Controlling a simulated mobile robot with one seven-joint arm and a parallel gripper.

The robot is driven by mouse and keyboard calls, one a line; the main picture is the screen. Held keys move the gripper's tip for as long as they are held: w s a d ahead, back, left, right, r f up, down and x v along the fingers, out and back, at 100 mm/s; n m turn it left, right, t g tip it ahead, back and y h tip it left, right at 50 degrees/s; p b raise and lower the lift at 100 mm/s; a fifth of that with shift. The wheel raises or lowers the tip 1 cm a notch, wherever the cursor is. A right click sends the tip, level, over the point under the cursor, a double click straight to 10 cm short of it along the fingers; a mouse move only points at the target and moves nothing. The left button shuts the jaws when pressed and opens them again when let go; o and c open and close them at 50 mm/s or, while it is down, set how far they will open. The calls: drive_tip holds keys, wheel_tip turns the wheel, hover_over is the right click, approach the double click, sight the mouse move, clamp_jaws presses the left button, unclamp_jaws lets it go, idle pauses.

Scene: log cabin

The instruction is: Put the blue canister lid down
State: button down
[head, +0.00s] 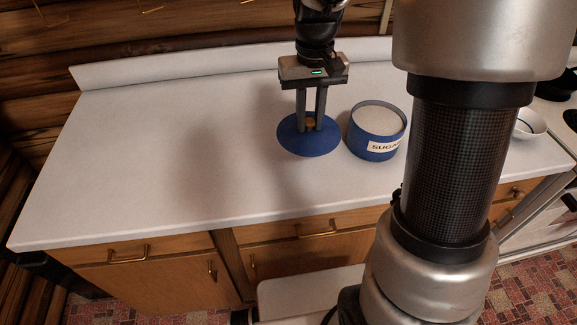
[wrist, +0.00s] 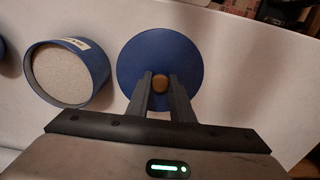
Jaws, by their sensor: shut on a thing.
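The blue canister lid (head: 296,141) is a round blue disc with a small wooden knob (head: 310,125). It is just left of the open canister, at or just above the white counter; I cannot tell if it touches. My gripper (head: 310,128) points down and is shut on the knob. The wrist view shows the lid (wrist: 160,48) beyond my fingers, with the knob between the fingertips (wrist: 160,84). The blue canister (head: 374,153) has a "SUGAR" label and white contents, and stands upright beside the lid. It also shows at the left of the wrist view (wrist: 98,72).
The white counter (head: 130,160) is clear to the left of the lid and in front of it. A white bowl (head: 530,124) sits at the right, past my arm. A raised backsplash (head: 180,66) runs along the back. Wooden drawers (head: 130,255) lie below the front edge.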

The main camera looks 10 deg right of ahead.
drive_tip(key=shift+s+a+f, duration=0.2)
drive_tip(key=shift+a+f, duration=0.15)
drive_tip(key=shift+a, duration=0.05)
wheel_tip(320, 180, down, 10)
drive_tip(key=shift+r+b, duration=0.15)
drive_tip(key=shift+b, duration=0.4)
drive_tip(key=shift+f, duration=0.2)
drive_tip(key=c, duration=1.6)
unclamp_jaws()
drive_tip(key=shift+o, duration=0.2)
